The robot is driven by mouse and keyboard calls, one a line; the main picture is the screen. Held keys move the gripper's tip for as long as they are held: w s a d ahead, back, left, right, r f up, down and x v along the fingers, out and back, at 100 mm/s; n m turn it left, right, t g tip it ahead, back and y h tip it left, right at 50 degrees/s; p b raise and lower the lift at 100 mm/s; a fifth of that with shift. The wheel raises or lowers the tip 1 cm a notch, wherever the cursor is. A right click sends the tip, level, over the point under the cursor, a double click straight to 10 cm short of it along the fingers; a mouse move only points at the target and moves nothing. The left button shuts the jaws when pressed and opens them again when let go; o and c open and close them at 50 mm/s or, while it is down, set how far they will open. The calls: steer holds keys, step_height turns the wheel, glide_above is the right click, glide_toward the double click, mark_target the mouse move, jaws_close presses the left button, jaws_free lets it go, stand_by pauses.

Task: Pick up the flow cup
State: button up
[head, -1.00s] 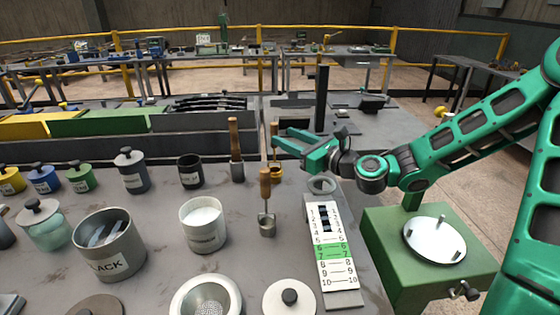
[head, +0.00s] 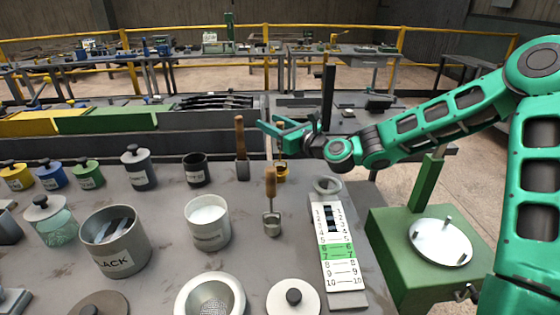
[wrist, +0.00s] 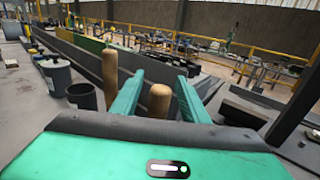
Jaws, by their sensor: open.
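My gripper (head: 270,122) is open at the back of the bench, with its fingers pointing left in the head view. In the wrist view, a wooden handle (wrist: 159,101) stands between the two green fingers, nearer the palm than the tips. It appears to belong to the brass-coloured cup (head: 281,172) below my gripper, whose handle is mostly hidden in the head view. A second wooden handle (head: 240,136) rises from a grey cup to the left, outside the fingers. A third wooden-handled metal cup (head: 272,223) stands nearer the front. Which one is the flow cup cannot be read.
A black pot (head: 197,170), a white-filled beaker (head: 208,235) and a large grey can (head: 115,258) stand to the left. A numbered board (head: 338,255) and a ring (head: 327,185) lie to the right. A dark post (head: 328,95) stands behind.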

steer(key=shift+w+a, duration=0.15)
steer(key=shift+w, duration=0.05)
jaws_close()
steer(key=shift+r, duration=0.1)
step_height(320, 180, up, 28)
stand_by(0.6)
